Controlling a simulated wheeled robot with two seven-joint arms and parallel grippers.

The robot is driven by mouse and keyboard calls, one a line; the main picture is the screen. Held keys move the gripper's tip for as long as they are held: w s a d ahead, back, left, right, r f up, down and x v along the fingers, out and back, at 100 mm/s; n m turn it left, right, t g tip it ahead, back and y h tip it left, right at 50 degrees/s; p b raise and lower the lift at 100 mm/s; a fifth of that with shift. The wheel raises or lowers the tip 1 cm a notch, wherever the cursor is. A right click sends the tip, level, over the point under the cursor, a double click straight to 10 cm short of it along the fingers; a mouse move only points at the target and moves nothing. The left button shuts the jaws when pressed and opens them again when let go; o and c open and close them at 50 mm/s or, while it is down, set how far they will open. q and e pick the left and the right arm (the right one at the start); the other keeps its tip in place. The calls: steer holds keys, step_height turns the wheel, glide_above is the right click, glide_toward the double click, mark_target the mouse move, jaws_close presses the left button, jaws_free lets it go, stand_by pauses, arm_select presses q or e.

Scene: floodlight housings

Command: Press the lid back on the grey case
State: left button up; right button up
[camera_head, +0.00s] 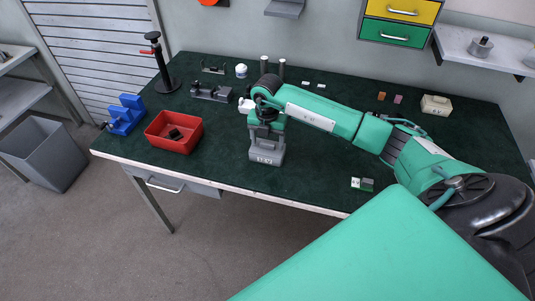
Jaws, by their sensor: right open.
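The grey case (266,157) stands upright on the dark green bench top near the middle front, with a pale label low on its front. My right arm reaches in from the right, and my right gripper (266,128) is directly over the case, pointing down. The gripper is open; its fingertips are at the top of the case, and I cannot tell whether they touch it. The hand hides the top of the case, so the lid cannot be made out. My left gripper is not in view.
A red bin (157,139) with a dark part inside and a blue stepped block (126,116) stand at the left. A small green-and-white piece (362,184) lies near the front edge. A cream box (436,105) sits at the back right. The bench between is mostly clear.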

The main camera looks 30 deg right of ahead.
step_height(320, 180, up, 14)
steer(key=b, duration=0.3)
steer(key=s+a+f+n+t+y, duration=0.15)
steer(key=a+y, duration=0.35)
steer(key=a, duration=0.5)
steer(key=s+a+f+n+y, duration=0.1)
steer(key=a+f+n+y, duration=0.2)
steer(key=a, duration=0.7)
steer(key=s+a+r+m+t+y, duration=0.3)
steer(key=a+r+t+y, duration=0.2)
steer(key=a+r+y, duration=0.5)
steer(key=w+d+m+t+h, duration=0.2)
steer(key=d+m+t+h, duration=0.8)
steer(key=m+t, duration=0.55)
steer(key=s+d+f+m+g+h, duration=0.3)
steer(key=d+f+m+h, duration=0.1)
steer(key=f+m, duration=0.15)
steer(key=s+d+f+m+g+h, duration=0.3)
steer(key=f+m+h, duration=0.15)
steer(key=f, duration=0.25)
steer(key=s+f+g, duration=0.6)
steer(key=s+f, duration=0.2)
steer(key=s, duration=0.3)
steer(key=s+f+g, duration=0.7)
steer(key=s, duration=0.4)
step_height(320, 180, down, 32)
steer(key=s+d+f+g, duration=0.2)
steer(key=s+d+f, duration=0.1)
steer(key=s+f, duration=1.5)
steer(key=shift+s, duration=0.7)
